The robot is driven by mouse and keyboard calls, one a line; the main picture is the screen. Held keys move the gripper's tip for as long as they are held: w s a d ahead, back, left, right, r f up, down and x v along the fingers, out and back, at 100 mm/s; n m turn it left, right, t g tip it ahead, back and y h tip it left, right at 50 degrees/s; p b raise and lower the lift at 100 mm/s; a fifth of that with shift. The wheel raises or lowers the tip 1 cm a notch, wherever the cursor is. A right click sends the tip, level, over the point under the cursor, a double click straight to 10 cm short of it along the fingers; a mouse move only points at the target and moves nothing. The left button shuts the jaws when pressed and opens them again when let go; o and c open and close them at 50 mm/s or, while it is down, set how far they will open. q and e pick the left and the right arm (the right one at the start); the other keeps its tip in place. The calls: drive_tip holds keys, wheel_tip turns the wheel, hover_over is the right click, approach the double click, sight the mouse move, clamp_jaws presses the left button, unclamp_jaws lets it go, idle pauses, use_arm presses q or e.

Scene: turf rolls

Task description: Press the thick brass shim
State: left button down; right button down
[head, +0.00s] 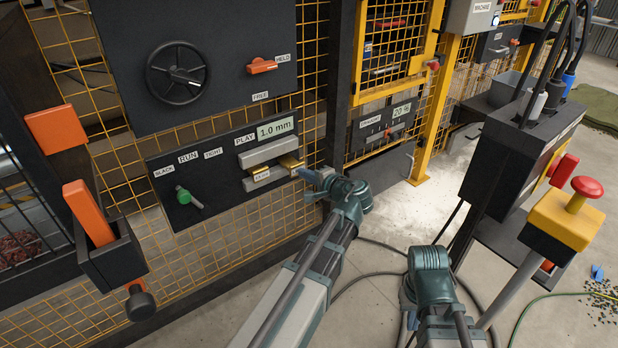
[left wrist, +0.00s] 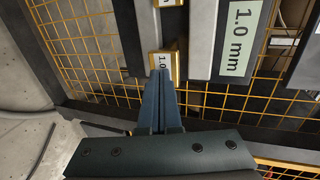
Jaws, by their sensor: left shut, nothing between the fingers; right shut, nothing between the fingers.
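The dark panel (head: 222,165) on the mesh fence carries a display (head: 275,130) reading 1.0 mm and a grey bar (head: 267,152). Two brass shims sit below the bar. The right one (head: 290,162) shows a label beginning 1.0 in the left wrist view (left wrist: 163,64); the left one (head: 258,175) has a label too small to read. My left gripper (head: 304,174) is shut and empty, its tips (left wrist: 160,73) at the labelled face of the right shim; I cannot tell whether they touch it. My right gripper (head: 407,312) is shut, low and well away from the panel.
A green-handled lever (head: 188,198) is on the panel's left. A handwheel (head: 177,73) and orange switch (head: 262,66) are above. An orange bar stands in a black holder (head: 112,255) at left. A yellow box with red button (head: 567,215) stands right. Cables cross the floor.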

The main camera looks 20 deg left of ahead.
sight(296, 166)
use_arm(q)
drive_tip(key=w+a, duration=0.1)
drive_tip(key=a, duration=0.1)
drive_tip(key=w+a, duration=0.1)
drive_tip(key=a, duration=0.1)
drive_tip(key=shift+w, duration=0.2)
use_arm(e)
drive_tip(key=shift+d, duration=0.1)
